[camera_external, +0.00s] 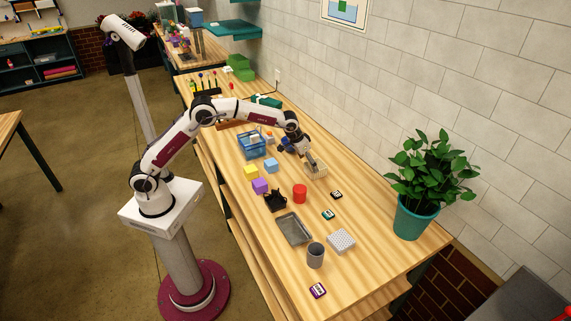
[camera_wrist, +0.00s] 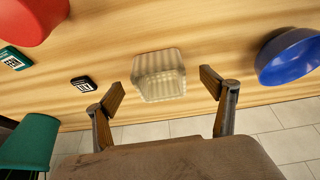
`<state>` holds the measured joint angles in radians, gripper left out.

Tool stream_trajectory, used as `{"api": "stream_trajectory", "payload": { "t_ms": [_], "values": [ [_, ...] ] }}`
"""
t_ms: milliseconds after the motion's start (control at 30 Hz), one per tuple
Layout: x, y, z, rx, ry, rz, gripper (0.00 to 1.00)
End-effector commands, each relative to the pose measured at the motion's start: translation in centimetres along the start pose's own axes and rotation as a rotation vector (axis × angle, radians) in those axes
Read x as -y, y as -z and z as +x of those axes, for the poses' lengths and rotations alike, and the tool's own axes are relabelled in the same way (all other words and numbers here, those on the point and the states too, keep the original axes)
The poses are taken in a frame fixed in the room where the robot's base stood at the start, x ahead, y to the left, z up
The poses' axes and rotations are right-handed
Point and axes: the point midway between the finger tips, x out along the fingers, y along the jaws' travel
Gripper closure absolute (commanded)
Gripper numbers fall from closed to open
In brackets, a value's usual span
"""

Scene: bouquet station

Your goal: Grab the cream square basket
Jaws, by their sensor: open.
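The cream square basket (camera_external: 318,171) stands on the wooden table, towards the wall side, below the end of my arm. In the wrist view the basket (camera_wrist: 160,76) lies ahead of and between the two fingers of my gripper (camera_wrist: 162,82). My gripper is open, its fingers spread wider than the basket, with nothing held. In the external view my gripper (camera_external: 311,160) is just above the basket and partly covers it. I cannot tell the exact height gap.
A blue bowl-like object (camera_wrist: 288,57) lies right of the basket in the wrist view. A red cylinder (camera_external: 299,193) and small labelled blocks (camera_external: 336,195) are nearby. A blue basket (camera_external: 251,146), grey tray (camera_external: 294,229) and potted plant (camera_external: 416,215) stand further off.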

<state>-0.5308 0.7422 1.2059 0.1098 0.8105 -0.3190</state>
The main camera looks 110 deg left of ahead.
Motion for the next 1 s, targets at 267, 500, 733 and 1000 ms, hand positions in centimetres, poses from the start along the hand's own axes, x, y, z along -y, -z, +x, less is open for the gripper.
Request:
{"api": "stream_trajectory", "payload": {
  "t_ms": [267,500,733,1000],
  "values": [
    [-0.2,-0.3,1.8,0.003,0.001,0.0,0.17],
    [-0.4,-0.5,4.3,0.001,0.0,0.0,0.17],
    [-0.4,-0.4,5.2,-0.001,-0.001,0.0,0.17],
    [-0.4,-0.4,5.2,-0.001,-0.001,0.0,0.17]
  ]
}}
